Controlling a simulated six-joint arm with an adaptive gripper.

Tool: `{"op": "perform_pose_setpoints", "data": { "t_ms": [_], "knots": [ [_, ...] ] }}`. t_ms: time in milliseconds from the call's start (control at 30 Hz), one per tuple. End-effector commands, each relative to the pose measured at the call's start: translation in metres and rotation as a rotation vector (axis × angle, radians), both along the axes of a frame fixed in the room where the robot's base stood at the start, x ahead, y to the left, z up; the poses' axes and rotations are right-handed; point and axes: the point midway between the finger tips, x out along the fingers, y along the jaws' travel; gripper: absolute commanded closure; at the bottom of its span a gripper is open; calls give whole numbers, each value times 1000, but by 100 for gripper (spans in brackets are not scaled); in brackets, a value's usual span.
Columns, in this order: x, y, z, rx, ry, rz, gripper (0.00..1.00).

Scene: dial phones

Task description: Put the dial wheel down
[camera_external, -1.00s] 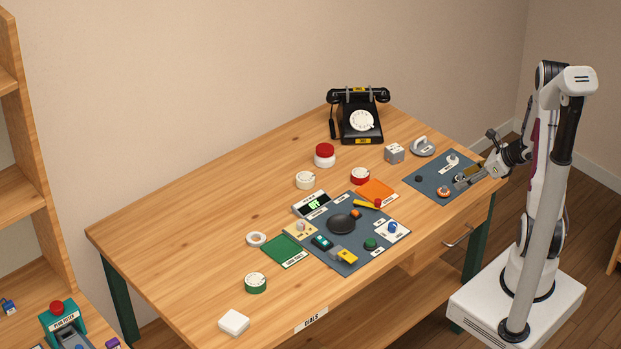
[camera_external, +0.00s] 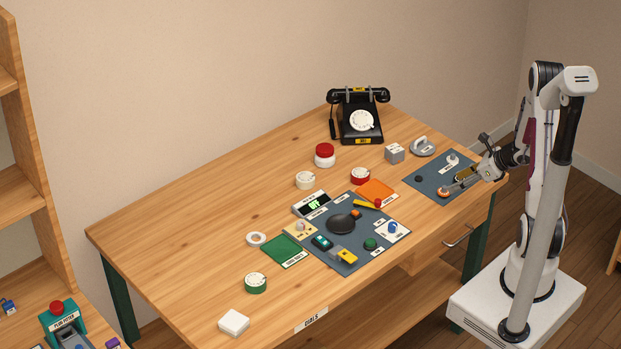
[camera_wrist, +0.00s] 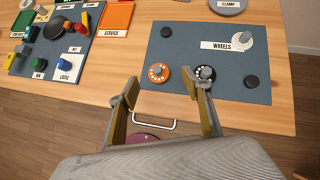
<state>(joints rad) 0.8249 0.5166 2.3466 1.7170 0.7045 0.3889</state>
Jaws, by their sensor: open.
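My gripper (camera_wrist: 166,92) is open with nothing between its fingers. In the wrist view an orange dial wheel (camera_wrist: 158,75) lies on the blue-grey WHEELS mat (camera_wrist: 195,47), ahead of the gap between the fingers. A black dial wheel (camera_wrist: 210,76) lies by the right fingertip, which partly covers it; I cannot tell whether they touch. A white dial wheel (camera_wrist: 247,42) lies further back beside the WHEELS label. In the external view my gripper (camera_external: 454,184) is low over the mat (camera_external: 420,186), close to the orange wheel (camera_external: 443,194).
Black discs (camera_wrist: 167,31) sit on the mat. A black phone (camera_external: 361,124) stands at the back. A grey clamp (camera_external: 423,147) and grey block (camera_external: 394,153) are beyond the mat. A tool mat (camera_external: 345,266) with several parts lies left.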

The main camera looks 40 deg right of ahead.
Motion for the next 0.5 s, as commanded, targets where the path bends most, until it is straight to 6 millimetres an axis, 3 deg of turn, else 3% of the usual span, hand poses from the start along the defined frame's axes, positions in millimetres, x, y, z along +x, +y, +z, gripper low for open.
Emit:
{"op": "perform_pose_setpoints", "data": {
  "t_ms": [500],
  "knots": [
    [29, 15, -30, 0, 1, 1, 51]
  ]
}}
